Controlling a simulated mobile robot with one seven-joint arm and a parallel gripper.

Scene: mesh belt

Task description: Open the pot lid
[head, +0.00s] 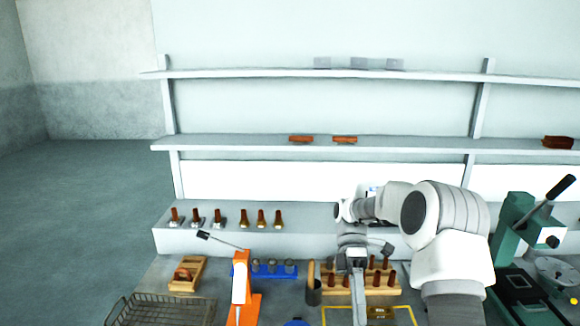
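I cannot make out a pot or a lid for certain. A small blue rounded thing (295,322) is cut off by the bottom edge; it may be part of a pot or lid, but too little shows. My arm comes in from the lower right and bends over to the left. My gripper (355,262) hangs over the bench near the wooden rack (328,289). Its fingers are small and partly merged with what lies behind them, so their opening is unclear. I see nothing clearly held.
A wire basket (160,311) stands lower left beside a small wooden box (187,274). An orange stand (241,290) with a lever and a blue rack (272,270) stand left of my gripper. A green press (512,245) stands right. Several stamps line the ledge (290,237) behind.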

